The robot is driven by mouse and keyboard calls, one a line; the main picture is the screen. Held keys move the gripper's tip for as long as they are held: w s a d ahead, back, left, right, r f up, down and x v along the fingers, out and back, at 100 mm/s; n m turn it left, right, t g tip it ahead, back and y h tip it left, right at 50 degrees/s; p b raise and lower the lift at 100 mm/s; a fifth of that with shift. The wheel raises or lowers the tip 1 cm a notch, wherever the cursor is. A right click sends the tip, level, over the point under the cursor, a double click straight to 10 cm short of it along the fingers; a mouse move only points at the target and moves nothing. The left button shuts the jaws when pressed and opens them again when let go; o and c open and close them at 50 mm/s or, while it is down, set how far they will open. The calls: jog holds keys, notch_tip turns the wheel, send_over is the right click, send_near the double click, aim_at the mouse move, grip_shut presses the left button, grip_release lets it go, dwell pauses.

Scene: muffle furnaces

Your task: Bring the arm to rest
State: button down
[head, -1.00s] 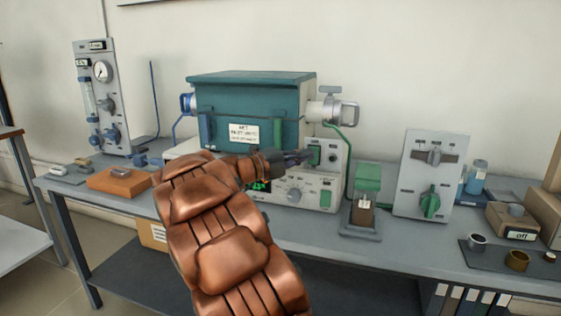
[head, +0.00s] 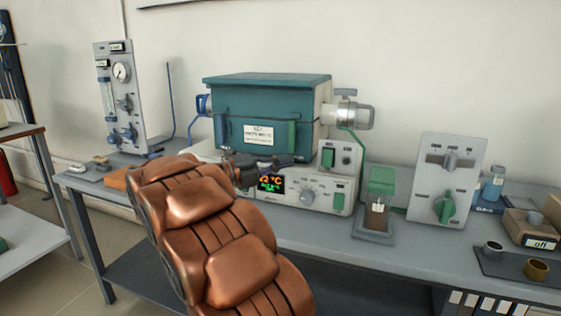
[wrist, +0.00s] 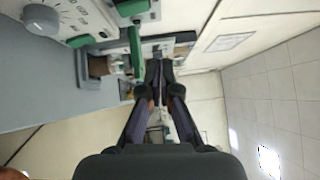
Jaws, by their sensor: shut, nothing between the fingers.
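My copper-coloured arm reaches up from the bottom of the head view. My dark gripper (head: 292,159) is in front of the lower front of the teal furnace (head: 268,100), above the lit display (head: 270,183). I cannot tell how far it is from the furnace. In the wrist view my gripper (wrist: 160,68) has its two fingers together, with nothing seen between them. My arm hides part of the bench's left side and of an orange-brown block (head: 116,179).
A gauge panel (head: 119,98) stands at the left of the grey bench (head: 330,240). Right of the furnace are a small green-topped stand (head: 381,180), a knob panel (head: 448,180), bottles (head: 493,184) and a dark tray with small crucibles (head: 505,265). A side table stands at the left.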

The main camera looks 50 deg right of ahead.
jog(key=shift+w+a, duration=0.1)
jog(key=shift+a, duration=0.2)
dwell(0.4)
